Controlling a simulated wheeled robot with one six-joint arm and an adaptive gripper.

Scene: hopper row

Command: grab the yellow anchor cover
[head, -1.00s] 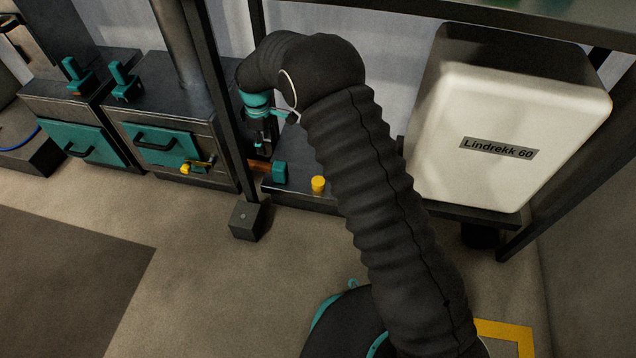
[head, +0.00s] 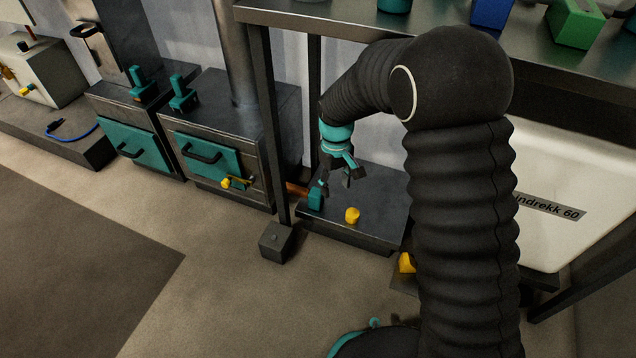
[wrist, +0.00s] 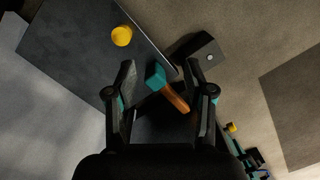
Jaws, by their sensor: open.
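A small round yellow cover (head: 352,215) sits on top of a low dark plinth (head: 378,233) near its front edge. It also shows in the wrist view (wrist: 121,36), beyond and to the left of my fingertips. My gripper (head: 336,183) is open and empty above the plinth, pointing down, behind and to the left of the yellow cover and apart from it. In the wrist view my two fingers (wrist: 160,68) stand wide apart. Between them shows a mallet with a teal head (wrist: 156,77) and wooden handle (wrist: 175,97).
A dark shelf post with a square foot (head: 278,241) stands just left of the plinth. A shelf (head: 440,39) runs above. Dark stoves with teal doors (head: 211,159) stand left, one with a yellow handle (head: 238,183). A white tank (head: 560,180) is at right.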

